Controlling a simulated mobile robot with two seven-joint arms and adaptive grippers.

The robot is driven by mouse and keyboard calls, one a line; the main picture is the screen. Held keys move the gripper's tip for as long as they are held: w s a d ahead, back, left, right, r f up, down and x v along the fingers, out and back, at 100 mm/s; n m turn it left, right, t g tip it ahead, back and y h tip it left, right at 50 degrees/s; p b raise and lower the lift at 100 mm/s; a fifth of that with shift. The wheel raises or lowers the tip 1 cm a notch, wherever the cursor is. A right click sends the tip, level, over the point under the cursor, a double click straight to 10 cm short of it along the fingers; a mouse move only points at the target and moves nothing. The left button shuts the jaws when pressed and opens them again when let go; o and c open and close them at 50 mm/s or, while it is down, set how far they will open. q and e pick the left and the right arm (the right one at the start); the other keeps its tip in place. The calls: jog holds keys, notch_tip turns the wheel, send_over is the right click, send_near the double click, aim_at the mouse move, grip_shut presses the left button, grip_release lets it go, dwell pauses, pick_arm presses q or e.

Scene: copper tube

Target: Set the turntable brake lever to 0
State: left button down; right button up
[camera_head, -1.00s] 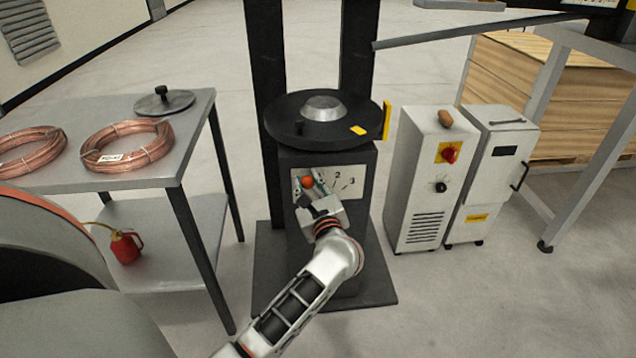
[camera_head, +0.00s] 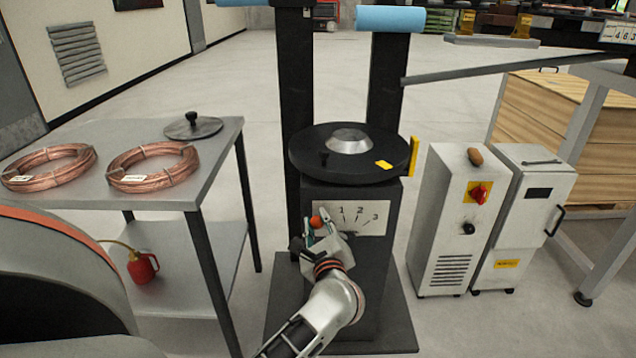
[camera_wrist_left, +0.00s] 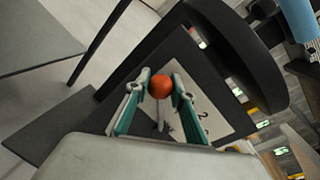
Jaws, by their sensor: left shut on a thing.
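The brake lever has a red-orange ball knob (camera_head: 316,221) at the left edge of a white scale plate (camera_head: 374,216) on the front of the dark turntable pedestal. The numbers 1, 2 and 3 show on the plate; a 0 cannot be read, and the knob and gripper cover the left end. My left gripper (camera_head: 313,233) is shut on the lever at its knob. In the left wrist view the knob (camera_wrist_left: 160,87) sits between the two green-sided fingers (camera_wrist_left: 160,92), with the lever's rod below it. My right gripper is not in view.
The round dark turntable (camera_head: 305,160) with a yellow tab sits above the plate. A grey table (camera_head: 215,165) with copper coils stands left, with a red oil can (camera_head: 142,268) on its lower shelf. White cabinets (camera_head: 445,235) stand right. Open floor lies between.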

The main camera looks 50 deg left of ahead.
pick_arm(q)
jog(key=shift+f, duration=0.15)
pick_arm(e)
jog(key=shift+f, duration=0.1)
pick_arm(q)
jog(key=c, duration=1.7)
grip_release()
jog(key=shift+s, duration=0.1)
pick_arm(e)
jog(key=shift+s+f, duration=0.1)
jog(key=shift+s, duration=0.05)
pick_arm(q)
jog(key=v, duration=1.2)
